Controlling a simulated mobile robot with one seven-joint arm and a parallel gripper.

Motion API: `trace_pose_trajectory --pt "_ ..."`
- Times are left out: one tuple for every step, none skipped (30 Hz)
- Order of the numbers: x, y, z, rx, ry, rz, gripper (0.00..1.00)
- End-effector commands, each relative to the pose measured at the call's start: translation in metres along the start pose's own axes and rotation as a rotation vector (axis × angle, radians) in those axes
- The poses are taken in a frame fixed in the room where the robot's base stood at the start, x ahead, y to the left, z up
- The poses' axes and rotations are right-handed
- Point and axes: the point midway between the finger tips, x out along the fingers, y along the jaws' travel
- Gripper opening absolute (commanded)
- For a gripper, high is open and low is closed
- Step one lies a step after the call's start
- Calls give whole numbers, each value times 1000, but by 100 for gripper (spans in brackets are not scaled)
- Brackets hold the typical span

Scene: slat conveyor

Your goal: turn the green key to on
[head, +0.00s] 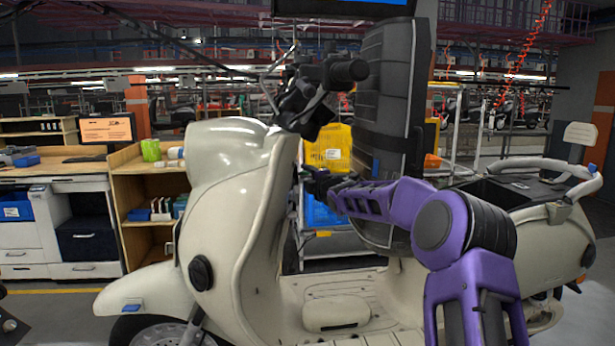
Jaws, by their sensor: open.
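A cream scooter (232,165) stands in front of me, its front wheel to the left and its dark handlebar (345,70) at the top. I cannot see a green key; the inner face of the leg shield, where my arm reaches, is mostly turned away or covered. My purple arm comes in from the lower right. My gripper (312,178) is small and dark in this view, close behind the leg shield and below the handlebar. It is open, and I see nothing held in it. Whether it touches the scooter I cannot tell.
A tall dark panel (385,95) rises behind my arm. A yellow crate (328,147) and a blue crate (322,212) stand on a rack behind the scooter. A wooden shelf (128,190) and a desk with a monitor (107,130) are at left. The scooter's footboard area is clear.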

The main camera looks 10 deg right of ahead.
Motion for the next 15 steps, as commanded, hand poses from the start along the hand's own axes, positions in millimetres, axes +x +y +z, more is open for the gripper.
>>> trace_pose_trajectory --pt "0 0 0 0 0 0 48" --pt "0 0 0 0 0 0 48" --pt "0 0 0 0 0 0 48" --pt "0 0 0 0 0 0 48" --pt "0 0 0 0 0 0 44" --pt "0 0 0 0 0 0 37" --pt "0 0 0 0 0 0 31" --pt "0 0 0 0 0 0 26" --pt "0 0 0 0 0 1 19" --pt "0 0 0 0 0 0 13" --pt "0 0 0 0 0 1 8" --pt "0 0 0 0 0 1 1" --pt "0 0 0 0 0 1 0" --pt "0 0 0 0 0 1 0" --pt "0 0 0 0 0 1 0"
